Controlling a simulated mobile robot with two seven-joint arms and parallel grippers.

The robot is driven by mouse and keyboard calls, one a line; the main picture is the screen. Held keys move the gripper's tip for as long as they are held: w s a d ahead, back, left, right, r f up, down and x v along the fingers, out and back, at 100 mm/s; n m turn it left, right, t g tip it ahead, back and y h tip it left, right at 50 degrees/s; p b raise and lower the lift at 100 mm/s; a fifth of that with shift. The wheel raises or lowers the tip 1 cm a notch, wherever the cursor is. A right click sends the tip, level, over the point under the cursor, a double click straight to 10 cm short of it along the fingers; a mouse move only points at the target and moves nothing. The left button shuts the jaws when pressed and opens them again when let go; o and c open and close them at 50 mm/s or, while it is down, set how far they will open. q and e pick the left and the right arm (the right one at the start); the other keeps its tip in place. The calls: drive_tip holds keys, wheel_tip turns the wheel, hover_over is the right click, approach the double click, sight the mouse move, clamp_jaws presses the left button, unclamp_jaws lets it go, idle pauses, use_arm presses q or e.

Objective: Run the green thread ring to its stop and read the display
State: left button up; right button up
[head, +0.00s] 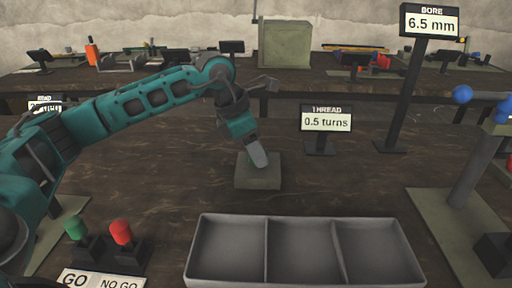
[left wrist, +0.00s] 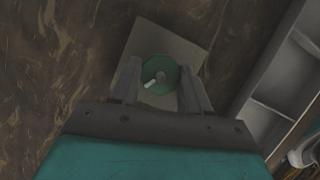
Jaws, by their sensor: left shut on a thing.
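The green thread ring (left wrist: 160,76) shows in the left wrist view as a round disc with a pale mark on its face. It is over a grey square block (left wrist: 183,45), which also stands on the table in the head view (head: 258,178). My left gripper (left wrist: 158,82) has one finger on each side of the ring and is shut on it. In the head view the left gripper (head: 258,157) points down at the block and hides the ring. The thread display (head: 327,121), just right of the block, reads "0.5 turns". My right gripper is not in view.
An empty grey tray with three compartments (head: 266,245) lies in front. Green (head: 76,228) and red (head: 121,233) knobs stand behind GO and NO GO labels at front left. A bore display (head: 431,23) at right reads "6.5 mm". The table between tray and block is clear.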

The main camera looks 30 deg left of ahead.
use_arm(q)
drive_tip(key=m, duration=0.2)
drive_tip(key=m+g+h+p, duration=0.1)
drive_tip(key=m, duration=0.1)
drive_tip(key=shift+w+r+m+g, duration=0.1)
drive_tip(key=shift+m+g, duration=0.2)
drive_tip(key=m+g, duration=0.1)
drive_tip(key=m, duration=0.2)
drive_tip(key=shift+w+a+m+p, duration=0.1)
drive_tip(key=shift+m+p, duration=0.2)
drive_tip(key=shift+m+g, duration=0.5)
drive_tip(key=shift+m, duration=0.4)
drive_tip(key=m+g, duration=0.1)
drive_tip(key=m, duration=0.3)
drive_tip(key=shift+w+g, duration=0.15)
drive_tip(key=shift+g, duration=0.25)
drive_tip(key=o, duration=1.1)
drive_tip(key=shift+c, duration=0.2)
